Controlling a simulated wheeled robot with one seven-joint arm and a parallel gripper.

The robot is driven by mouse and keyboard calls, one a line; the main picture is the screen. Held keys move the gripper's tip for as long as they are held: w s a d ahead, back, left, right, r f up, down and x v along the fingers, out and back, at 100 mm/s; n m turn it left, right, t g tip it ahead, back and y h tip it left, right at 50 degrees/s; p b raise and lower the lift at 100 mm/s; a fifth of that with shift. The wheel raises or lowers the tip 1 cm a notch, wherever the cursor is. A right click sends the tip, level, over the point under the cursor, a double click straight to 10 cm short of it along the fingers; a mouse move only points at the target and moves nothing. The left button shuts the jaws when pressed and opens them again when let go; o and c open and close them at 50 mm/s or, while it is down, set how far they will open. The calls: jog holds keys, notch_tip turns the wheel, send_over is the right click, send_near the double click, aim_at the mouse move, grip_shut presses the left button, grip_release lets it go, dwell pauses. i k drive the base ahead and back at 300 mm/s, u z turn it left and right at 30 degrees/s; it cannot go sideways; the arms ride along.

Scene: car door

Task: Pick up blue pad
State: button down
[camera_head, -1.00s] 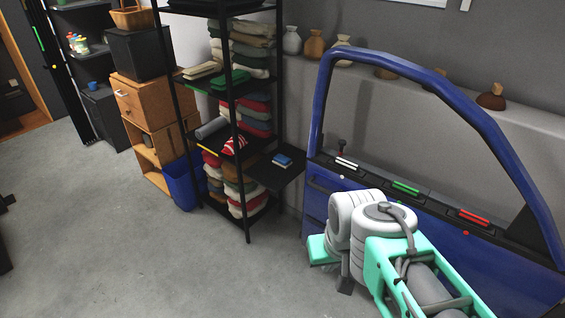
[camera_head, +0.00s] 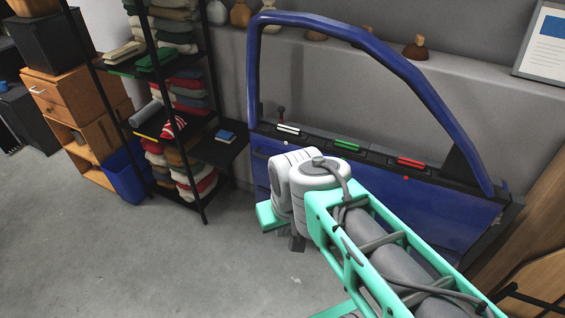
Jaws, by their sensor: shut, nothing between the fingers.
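The blue pad (camera_head: 225,136) is small and lies flat on a black side shelf (camera_head: 222,150) that sticks out from the right of the rack. My gripper (camera_head: 297,243) shows as a small dark end below the grey wrist of my arm. It points down over the floor in front of the car door, to the right of and nearer than the pad, apart from it. It is shut and empty; most of it is hidden behind my arm's housing.
A black rack (camera_head: 190,90) holds folded cloths. The blue car door (camera_head: 380,190) stands behind my arm, with white, green and red bars (camera_head: 411,162) on its ledge. A blue bin (camera_head: 124,172) stands left of the rack. Open floor (camera_head: 110,250) lies front left.

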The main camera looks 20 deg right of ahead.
aim_at(224, 136)
jog(key=u, duration=0.6)
jog(key=i, duration=0.65)
jog(key=u, duration=0.75)
jog(key=i, duration=1.6)
jog(key=z, duration=1.25)
jog(key=i, duration=0.45)
jog(key=z, duration=0.45)
